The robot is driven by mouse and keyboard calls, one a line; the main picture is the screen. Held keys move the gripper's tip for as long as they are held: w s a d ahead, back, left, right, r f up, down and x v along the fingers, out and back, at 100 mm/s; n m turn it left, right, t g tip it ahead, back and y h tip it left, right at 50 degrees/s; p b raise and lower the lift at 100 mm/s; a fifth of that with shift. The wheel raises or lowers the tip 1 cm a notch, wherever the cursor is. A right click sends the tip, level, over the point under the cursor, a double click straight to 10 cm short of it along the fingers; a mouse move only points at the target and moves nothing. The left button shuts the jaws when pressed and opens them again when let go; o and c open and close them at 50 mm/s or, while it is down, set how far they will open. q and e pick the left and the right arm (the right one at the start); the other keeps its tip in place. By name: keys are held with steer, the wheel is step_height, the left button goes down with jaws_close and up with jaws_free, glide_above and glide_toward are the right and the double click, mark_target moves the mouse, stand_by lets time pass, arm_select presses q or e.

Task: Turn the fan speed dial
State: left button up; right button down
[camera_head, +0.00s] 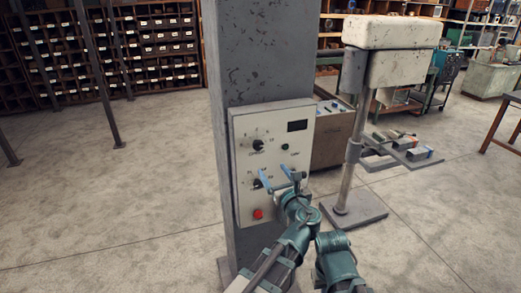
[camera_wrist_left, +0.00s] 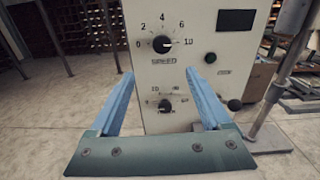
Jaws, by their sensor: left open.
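The fan speed dial (camera_head: 257,145) is the upper black knob on a pale control panel (camera_head: 244,203). In the left wrist view, this dial (camera_wrist_left: 161,44) sits under a number scale, with "SPEED" printed below it. My left gripper (camera_head: 272,168) is in front of the panel's lower half, open and empty. In the left wrist view its blue fingers (camera_wrist_left: 158,73) point at the panel, their tips below the speed dial and apart from it. A second, lower dial (camera_wrist_left: 165,104) shows between the fingers. My right gripper is not in view.
The panel is fixed to a grey column (camera_head: 262,60) and carries a dark display (camera_head: 297,125), a small green part (camera_head: 285,147) and a red button (camera_head: 258,213). A machine on a post (camera_head: 348,165) stands to the right.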

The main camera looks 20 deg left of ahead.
mark_target(259, 147)
arm_select(q)
steer(key=shift+m, duration=0.3)
steer(key=x, duration=1.3)
steer(key=shift+w+r, duration=0.3)
steer(key=shift+w, duration=0.15)
steer(key=shift+c, duration=0.4)
jaws_close()
